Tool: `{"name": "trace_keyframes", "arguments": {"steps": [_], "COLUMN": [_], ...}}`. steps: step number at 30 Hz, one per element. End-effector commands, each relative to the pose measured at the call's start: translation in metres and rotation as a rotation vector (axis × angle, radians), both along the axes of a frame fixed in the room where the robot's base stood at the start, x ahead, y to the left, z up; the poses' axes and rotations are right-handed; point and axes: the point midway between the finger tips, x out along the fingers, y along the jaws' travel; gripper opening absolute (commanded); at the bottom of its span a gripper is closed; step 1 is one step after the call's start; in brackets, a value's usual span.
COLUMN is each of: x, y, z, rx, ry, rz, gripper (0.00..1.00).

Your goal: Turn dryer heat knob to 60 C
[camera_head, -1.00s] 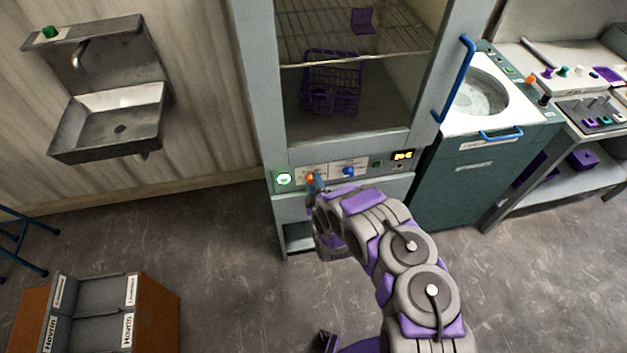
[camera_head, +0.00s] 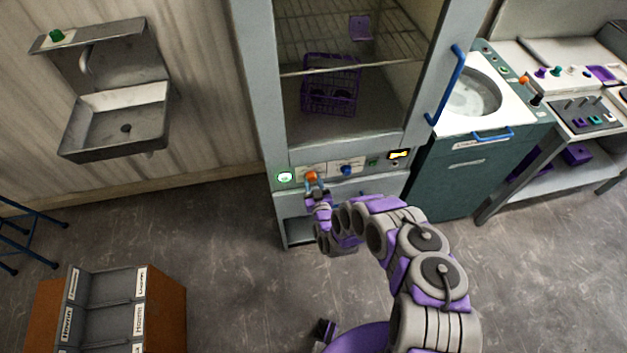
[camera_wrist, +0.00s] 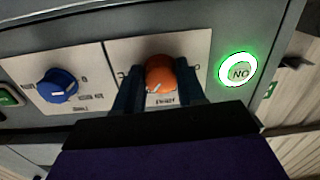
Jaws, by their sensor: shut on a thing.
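The dryer (camera_head: 260,100) is a tall grey cabinet with a control panel below its glass window. An orange knob (camera_wrist: 160,73) sits on a white label plate, and it also shows in the head view (camera_head: 312,176). A blue knob (camera_wrist: 57,86) is on the neighbouring plate, also seen in the head view (camera_head: 346,170). My gripper (camera_wrist: 158,88) is at the orange knob, its two dark fingers shut on the knob's sides. The plate's lettering is partly hidden by the fingers, and which knob sets heat is not legible.
A lit green ring button (camera_wrist: 238,71) is beside the orange knob's plate. A blue door handle (camera_head: 446,85) projects above. A teal cabinet (camera_head: 465,170) stands right of the dryer. Floor in front is open.

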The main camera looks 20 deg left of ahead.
Motion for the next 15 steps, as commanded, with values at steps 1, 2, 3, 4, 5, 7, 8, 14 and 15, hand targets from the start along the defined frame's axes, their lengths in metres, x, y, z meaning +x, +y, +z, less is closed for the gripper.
{"name": "trace_keyframes", "arguments": {"steps": [1, 2, 3, 4, 5, 7, 8, 14, 15], "x": [-0.0003, -0.0002, -0.0001, 0.0000, 0.0002, -0.0002, -0.0004, -0.0007, -0.0006], "y": [-0.0015, -0.0011, -0.0009, -0.0011, -0.0012, -0.0006, -0.0004, 0.0005, 0.0006], "z": [-0.0014, -0.0014, -0.0016, -0.0019, -0.0021, -0.0028, -0.0030, -0.0033, -0.0033], "rx": [0.035, 0.059, 0.092, 0.116, 0.140, 0.197, 0.221, 0.382, 0.413], "ry": [0.027, 0.042, 0.061, 0.076, 0.090, 0.125, 0.139, 0.236, 0.255], "rz": [-0.003, -0.003, -0.003, -0.004, -0.005, -0.005, -0.005, -0.005, -0.005], "gripper": [0.09, 0.09, 0.09, 0.09, 0.09, 0.09, 0.09, 0.09, 0.09]}}
